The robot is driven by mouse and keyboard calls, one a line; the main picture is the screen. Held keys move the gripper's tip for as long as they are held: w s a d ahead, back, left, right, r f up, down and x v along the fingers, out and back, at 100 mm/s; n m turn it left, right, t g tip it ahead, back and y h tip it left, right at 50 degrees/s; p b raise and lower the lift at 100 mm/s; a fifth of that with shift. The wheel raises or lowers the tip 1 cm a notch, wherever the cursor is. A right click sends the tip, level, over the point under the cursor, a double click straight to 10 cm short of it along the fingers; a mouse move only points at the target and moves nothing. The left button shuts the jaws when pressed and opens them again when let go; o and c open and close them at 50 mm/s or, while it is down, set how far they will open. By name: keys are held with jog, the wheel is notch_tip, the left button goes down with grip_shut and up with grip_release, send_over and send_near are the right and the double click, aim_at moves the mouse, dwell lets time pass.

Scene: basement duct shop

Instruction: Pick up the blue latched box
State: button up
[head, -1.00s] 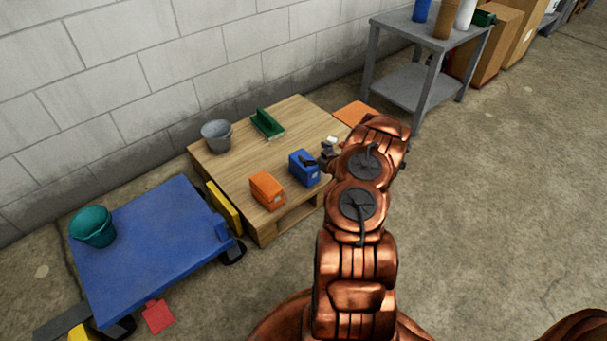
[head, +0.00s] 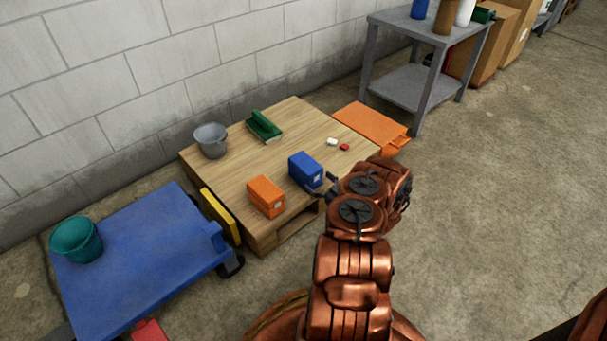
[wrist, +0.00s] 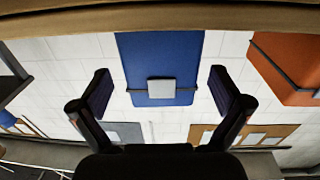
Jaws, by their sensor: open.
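The blue latched box (head: 305,169) stands upright near the front edge of a low wooden platform (head: 230,182). In the wrist view, which appears upside down, the blue box (wrist: 160,55) is centred and shows a pale latch plate and a dark seam. My gripper (head: 321,186) is open and empty, just in front of the box on its near right side. In the wrist view, the fingers of my gripper (wrist: 161,82) are spread on the left and right of the box's outline. I see no contact.
An orange box (head: 266,196) stands close left of the blue one. A blue cart (head: 140,260) is at left, an orange cart (head: 370,124) behind, a grey shelf (head: 415,82) at back right.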

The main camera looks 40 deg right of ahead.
jog(key=w+b, duration=0.2)
jog(key=w, duration=0.1)
jog(key=shift+w+d+f+b, duration=0.1)
jog(key=shift+w+f+b, duration=0.05)
jog(key=shift+w+b, duration=0.2)
jog(key=shift+w, duration=0.55)
jog(key=shift+c, duration=0.3)
jog(key=c, duration=1.4)
